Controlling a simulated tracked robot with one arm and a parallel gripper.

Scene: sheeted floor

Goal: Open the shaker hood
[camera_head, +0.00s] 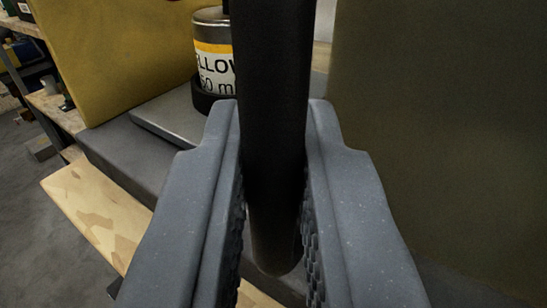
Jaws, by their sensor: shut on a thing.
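My gripper (273,135) is shut on a dark, upright, round-ended handle bar (272,60), with one ridged finger on each side of it. The bar's lower end shows between the fingers, and its upper end is out of view. Large panels that look like parts of the shaker hood stand on both sides: a yellow one at left (120,50) and a dark olive one at right (440,130). Between them is a grey platform (165,120). How the bar joins the hood is hidden, and I cannot tell how far the hood is open.
A bottle with a yellow-and-white label (212,60) stands in a dark holder on the platform, partly behind the bar. A light wooden board edge (95,215) runs below the grey base. Shelving (40,90) and grey floor (30,190) are at far left.

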